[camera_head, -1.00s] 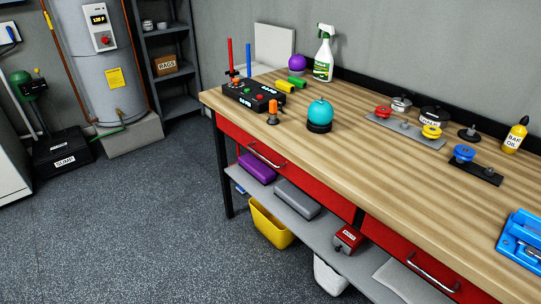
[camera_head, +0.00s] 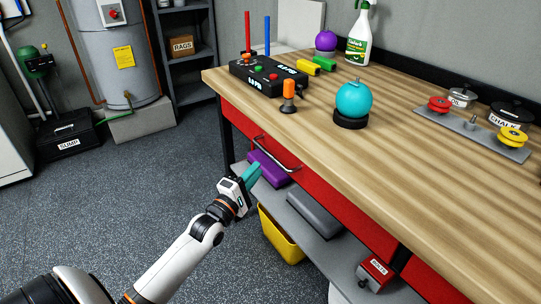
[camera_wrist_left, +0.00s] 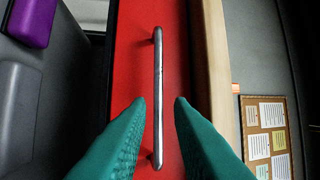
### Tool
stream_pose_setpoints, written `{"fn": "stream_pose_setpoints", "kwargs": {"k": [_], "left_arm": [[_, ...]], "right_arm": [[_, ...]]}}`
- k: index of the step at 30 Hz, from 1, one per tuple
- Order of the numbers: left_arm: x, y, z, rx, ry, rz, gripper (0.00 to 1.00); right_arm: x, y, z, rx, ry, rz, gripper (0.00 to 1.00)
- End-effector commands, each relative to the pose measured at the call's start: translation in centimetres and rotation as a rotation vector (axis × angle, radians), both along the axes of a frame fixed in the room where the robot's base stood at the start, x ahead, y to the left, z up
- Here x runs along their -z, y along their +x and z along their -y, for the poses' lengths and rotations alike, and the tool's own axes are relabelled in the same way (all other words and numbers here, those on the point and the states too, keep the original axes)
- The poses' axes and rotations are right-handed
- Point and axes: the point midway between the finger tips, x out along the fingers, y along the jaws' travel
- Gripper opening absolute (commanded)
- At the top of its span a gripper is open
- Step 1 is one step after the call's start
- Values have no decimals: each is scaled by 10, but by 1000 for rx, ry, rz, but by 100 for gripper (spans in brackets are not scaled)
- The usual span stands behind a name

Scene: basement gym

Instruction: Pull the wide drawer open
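The workbench has a red drawer front (camera_head: 338,200) under its wooden top, with a metal bar handle (camera_head: 276,156). The drawer looks shut. My left gripper (camera_head: 254,173) has teal fingers and is just in front of this handle. In the left wrist view, the handle (camera_wrist_left: 158,70) runs up the picture across the red front (camera_wrist_left: 131,60). The open fingertips (camera_wrist_left: 160,102) lie on either side of the handle's lower part, with gaps showing on both sides. My right gripper is not in view.
A shelf (camera_head: 335,238) below the drawer holds a purple case (camera_head: 268,170) and a grey case (camera_head: 313,214). A yellow bin (camera_head: 280,236) stands beneath. The bench top (camera_head: 400,150) carries several items. The floor (camera_head: 140,180) in front is clear.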

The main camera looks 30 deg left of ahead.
Motion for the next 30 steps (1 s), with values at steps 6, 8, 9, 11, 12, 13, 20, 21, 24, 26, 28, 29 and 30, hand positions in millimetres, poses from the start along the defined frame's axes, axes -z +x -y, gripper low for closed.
{"fn": "stream_pose_setpoints", "kwargs": {"k": [6, 8, 9, 11, 12, 13, 20, 21, 24, 26, 28, 29, 30], "left_arm": [[-8, 44, -1, -1, 1, 3, 20], [-9, 53, -1, -1, 2, 1, 20], [-10, 58, -1, -2, 3, 0, 20], [-11, 65, -1, -2, 3, 0, 20], [-12, 69, -1, -1, 2, 0, 20], [-12, 71, -1, -1, 2, 0, 20], [-14, 78, -1, -1, 3, -1, 20], [-14, 78, -1, -1, 3, -2, 20], [-14, 78, -1, -1, 3, -2, 20], [-14, 78, -1, -1, 3, -2, 15], [-14, 78, -1, -1, 3, -2, 3], [-14, 78, -1, -1, 3, -2, 0], [-14, 78, -1, -1, 3, -2, 0]], "right_arm": [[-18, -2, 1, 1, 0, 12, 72], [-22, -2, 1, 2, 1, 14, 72], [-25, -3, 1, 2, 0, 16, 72], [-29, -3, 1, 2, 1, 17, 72], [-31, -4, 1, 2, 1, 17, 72], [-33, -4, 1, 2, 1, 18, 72], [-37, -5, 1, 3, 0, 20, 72], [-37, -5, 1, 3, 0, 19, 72], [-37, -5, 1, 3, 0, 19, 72], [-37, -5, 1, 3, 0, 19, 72], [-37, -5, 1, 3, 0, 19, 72], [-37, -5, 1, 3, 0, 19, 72], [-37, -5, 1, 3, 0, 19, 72]]}}
